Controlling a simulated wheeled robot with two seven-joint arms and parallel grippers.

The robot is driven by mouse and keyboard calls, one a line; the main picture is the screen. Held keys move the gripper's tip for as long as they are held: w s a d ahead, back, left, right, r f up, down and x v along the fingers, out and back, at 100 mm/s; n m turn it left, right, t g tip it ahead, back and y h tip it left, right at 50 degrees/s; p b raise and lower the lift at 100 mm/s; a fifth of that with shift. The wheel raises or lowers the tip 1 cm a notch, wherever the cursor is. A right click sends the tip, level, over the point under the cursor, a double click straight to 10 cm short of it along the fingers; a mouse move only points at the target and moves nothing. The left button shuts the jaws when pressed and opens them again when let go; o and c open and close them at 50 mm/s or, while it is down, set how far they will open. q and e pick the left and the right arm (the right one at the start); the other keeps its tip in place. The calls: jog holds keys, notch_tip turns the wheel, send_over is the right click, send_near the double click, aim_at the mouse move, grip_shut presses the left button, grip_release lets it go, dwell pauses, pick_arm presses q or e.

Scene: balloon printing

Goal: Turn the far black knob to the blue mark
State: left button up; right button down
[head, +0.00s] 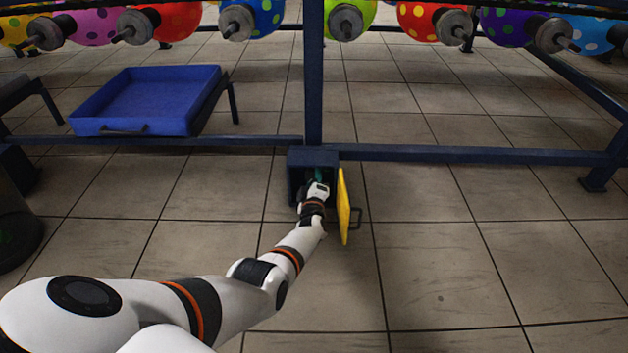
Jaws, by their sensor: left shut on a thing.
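A small dark blue box (313,156) stands at the foot of the middle post, with its yellow door (343,207) swung open to the right. My left arm reaches forward from the lower left, and my left gripper (318,181) is inside the box opening. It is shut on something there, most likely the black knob. The knob and the blue mark are hidden by the gripper and the box's shade. A bit of teal shows inside the box above the gripper. My right gripper is out of view.
A dark blue rail (450,154) runs across the floor on both sides of the box. A blue tray (150,100) stands at the back left. Several dotted balloons on grey holders (345,22) line the top. A dark bin (15,225) is at the left edge. The right floor is clear.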

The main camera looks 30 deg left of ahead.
pick_arm(q)
jog(key=m, duration=0.5)
jog(key=shift+f+m, duration=0.15)
jog(key=shift+m, duration=0.15)
jog(key=m, duration=0.4)
jog(key=shift+s+m, duration=0.1)
jog(key=shift+m, duration=0.2)
jog(key=o, duration=1)
jog(key=shift+a, duration=0.1)
jog(key=shift+s+d+r+p, duration=0.25)
jog(key=shift+s+p, duration=0.1)
jog(key=shift+p, duration=0.35)
jog(key=p+v, duration=0.8)
jog(key=v, duration=0.2)
jog(key=shift+s+d+f, duration=0.15)
jog(key=shift+s+d, duration=0.1)
jog(key=shift+s+d+f, duration=0.1)
jog(key=shift+s+f, duration=0.05)
jog(key=shift+s, duration=0.1)
